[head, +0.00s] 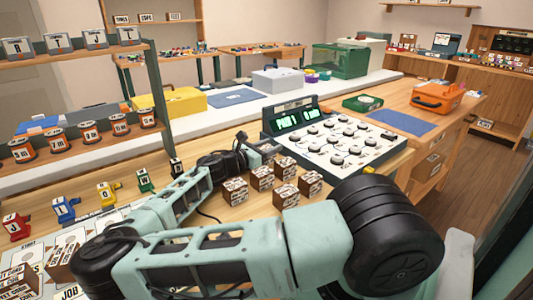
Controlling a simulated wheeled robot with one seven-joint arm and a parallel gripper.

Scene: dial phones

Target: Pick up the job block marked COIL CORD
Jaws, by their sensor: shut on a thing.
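Several brown job blocks with white printed labels stand grouped on the wooden bench, among them a front left block (235,190), a back block (285,167), a right block (311,183) and a front block (286,196). Their print is too small to read, so I cannot tell which is COIL CORD. My gripper (262,151) is just behind the group, beside the dial panel. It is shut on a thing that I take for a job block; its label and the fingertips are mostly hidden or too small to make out.
A white panel with several dials (345,143) and a green display (295,117) stand close behind and right of the blocks. Coloured letter pieces, including a green one (146,181), line the left. A lettered shelf (80,50) rises at left. More blocks lie lower left.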

